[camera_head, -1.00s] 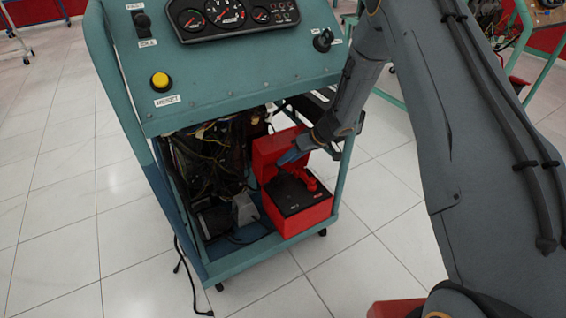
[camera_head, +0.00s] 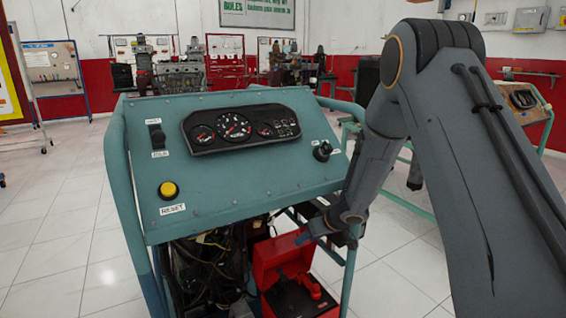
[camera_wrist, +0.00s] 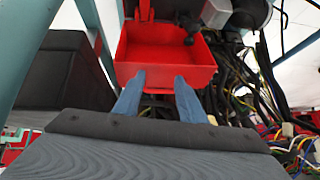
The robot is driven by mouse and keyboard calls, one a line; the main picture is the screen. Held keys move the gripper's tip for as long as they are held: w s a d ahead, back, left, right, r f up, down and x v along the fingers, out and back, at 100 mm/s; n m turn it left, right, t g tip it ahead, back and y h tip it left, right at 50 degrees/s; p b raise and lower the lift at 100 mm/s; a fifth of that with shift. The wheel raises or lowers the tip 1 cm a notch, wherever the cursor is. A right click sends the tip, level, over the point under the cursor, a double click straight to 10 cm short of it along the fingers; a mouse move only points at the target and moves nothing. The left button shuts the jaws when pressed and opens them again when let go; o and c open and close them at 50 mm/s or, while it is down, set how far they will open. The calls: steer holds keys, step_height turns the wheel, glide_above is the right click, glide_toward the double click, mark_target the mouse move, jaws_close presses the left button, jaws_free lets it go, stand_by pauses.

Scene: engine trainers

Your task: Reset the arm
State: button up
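My gripper (camera_head: 303,239) is beside the upper edge of a red box's raised lid (camera_head: 270,258), at the right side of the teal engine trainer (camera_head: 235,200). In the wrist view its two blue fingers (camera_wrist: 158,98) are spread apart with nothing between them. The red tray-like part (camera_wrist: 165,62) lies beyond the fingertips; I cannot tell whether they touch it. The red box (camera_head: 315,306) has a dark top with a red part (camera_head: 308,285) on it, and the frame's lower edge cuts it off. My arm is bent, its elbow high at the right.
The trainer's sloped panel has gauges (camera_head: 240,128), a yellow button (camera_head: 168,190) and a knob (camera_head: 322,151). Its teal frame post (camera_head: 350,275) stands close to my gripper. Loose wires (camera_wrist: 290,140) hang nearby in the wrist view. Tiled floor (camera_head: 60,240) is clear at left.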

steer(key=s+d+r+m+t+h, duration=0.1)
steer(key=s+d+r+m+h, duration=0.25)
steer(key=s+d+r, duration=0.45)
steer(key=s+d+r+g+h, duration=0.1)
steer(key=s+d+r, duration=0.1)
steer(key=s, duration=0.3)
steer(key=s+d+r+g+h, duration=0.1)
steer(key=s+d+r, duration=0.1)
steer(key=s, duration=0.3)
steer(key=s+m+g, duration=0.2)
steer(key=s, duration=1.1)
steer(key=s+a+r+n+g+y+p, duration=0.1)
steer(key=s+a+r+n+g, duration=0.2)
steer(key=s+a+r, duration=0.7)
steer(key=s+d+r+m+p, duration=0.1)
steer(key=d+r+m+p, duration=0.2)
steer(key=d+r+p, duration=0.5)
steer(key=shift+d+p, duration=0.4)
steer(key=shift+p, duration=4.15)
steer(key=shift+c, duration=0.7)
steer(key=shift+a, duration=0.1)
